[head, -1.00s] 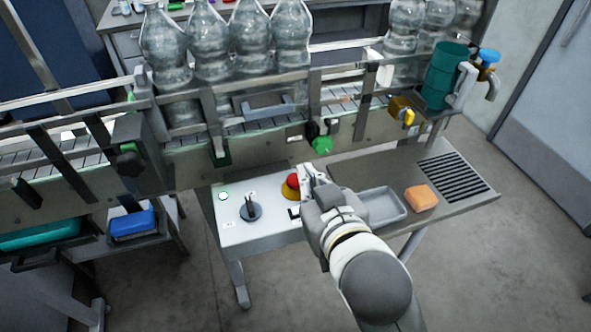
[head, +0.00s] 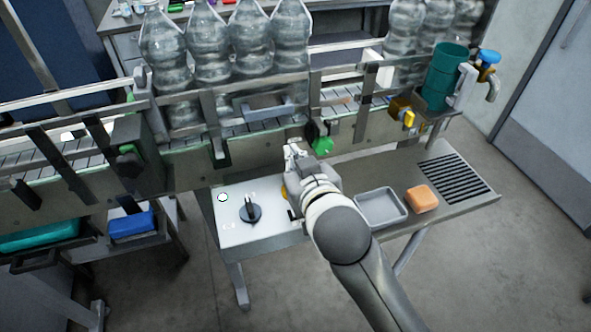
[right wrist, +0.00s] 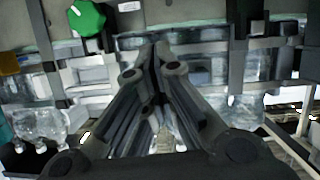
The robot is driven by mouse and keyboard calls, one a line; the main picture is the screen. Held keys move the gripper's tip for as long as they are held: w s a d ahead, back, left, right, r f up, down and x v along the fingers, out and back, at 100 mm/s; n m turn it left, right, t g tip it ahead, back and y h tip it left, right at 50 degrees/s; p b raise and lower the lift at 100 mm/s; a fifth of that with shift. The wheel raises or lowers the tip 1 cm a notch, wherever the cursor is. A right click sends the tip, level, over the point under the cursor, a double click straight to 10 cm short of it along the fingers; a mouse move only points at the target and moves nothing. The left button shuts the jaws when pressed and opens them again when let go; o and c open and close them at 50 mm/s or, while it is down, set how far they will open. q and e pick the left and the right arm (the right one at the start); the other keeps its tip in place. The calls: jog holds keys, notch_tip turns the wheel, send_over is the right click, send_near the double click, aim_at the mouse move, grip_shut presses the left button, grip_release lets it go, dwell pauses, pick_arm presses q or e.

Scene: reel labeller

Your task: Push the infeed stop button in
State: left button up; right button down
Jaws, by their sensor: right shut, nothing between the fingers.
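A white control panel (head: 240,232) stands in front of the conveyor. The red button seen on it earlier is hidden behind my right gripper; only an edge of its yellow base (head: 284,191) shows. My right gripper (head: 291,151) is shut and empty, above the back of the panel and left of a green knob (head: 323,146) on the conveyor's side. In the right wrist view the closed fingers (right wrist: 161,52) point at the conveyor side, with the green knob (right wrist: 87,18) at upper left. I cannot tell any contact. My left gripper is out of view.
A black selector knob (head: 250,211) and a small pale round button (head: 223,197) sit on the panel. To the right are a grey tray (head: 362,220), an orange sponge (head: 421,198) and a drain grille (head: 455,175). Clear bottles (head: 208,45) stand on the conveyor.

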jog(key=f, duration=0.1)
jog(key=w+f, duration=0.1)
jog(key=f, duration=0.1)
jog(key=shift+f, duration=0.15)
jog(key=shift+s+d+f+p, duration=0.15)
jog(key=shift+f+p, duration=0.15)
jog(key=shift+f, duration=0.2)
